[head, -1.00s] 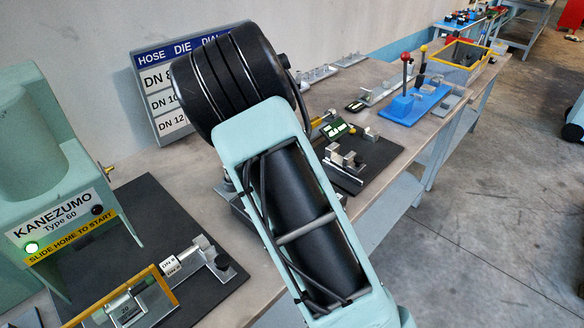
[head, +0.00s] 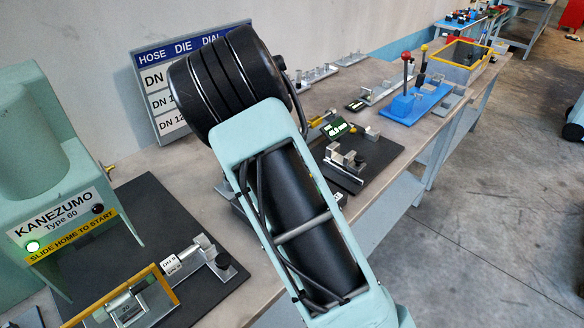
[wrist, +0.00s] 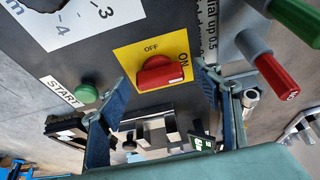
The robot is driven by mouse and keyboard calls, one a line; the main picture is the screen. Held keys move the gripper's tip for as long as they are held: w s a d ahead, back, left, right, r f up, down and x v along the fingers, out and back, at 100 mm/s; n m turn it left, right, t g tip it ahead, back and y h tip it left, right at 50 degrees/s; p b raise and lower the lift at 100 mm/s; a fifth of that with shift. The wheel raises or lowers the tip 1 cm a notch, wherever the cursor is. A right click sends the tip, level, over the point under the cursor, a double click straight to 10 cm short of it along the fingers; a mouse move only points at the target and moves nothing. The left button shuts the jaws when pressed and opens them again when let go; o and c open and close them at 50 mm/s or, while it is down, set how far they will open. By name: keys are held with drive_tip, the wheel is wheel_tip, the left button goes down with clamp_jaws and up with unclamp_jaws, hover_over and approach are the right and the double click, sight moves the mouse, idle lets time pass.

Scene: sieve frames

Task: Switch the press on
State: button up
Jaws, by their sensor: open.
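In the wrist view a red rotary switch (wrist: 160,72) sits on a yellow plate (wrist: 124,56) marked OFF at the top and ON at the right. Its grip lies crosswise, with one end towards the ON side. My gripper (wrist: 163,82) is open, with one blue-padded finger left and one right of the switch. I cannot tell whether either finger touches it. In the head view my arm hides the gripper and the switch. A pale green press (head: 70,215), marked KANEZUMO Type 60, stands at the left with a lit green lamp (head: 33,246).
Near the switch are a green START button (wrist: 87,93), a numbered dial (wrist: 75,18), and red (wrist: 277,76) and green (wrist: 297,18) handles. The bench (head: 150,160) also holds a sign board (head: 155,75), a black mat with metal parts (head: 385,155) and a blue fixture (head: 415,103).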

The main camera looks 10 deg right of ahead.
drive_tip(key=v, duration=1.2)
drive_tip(key=shift+d, duration=0.15)
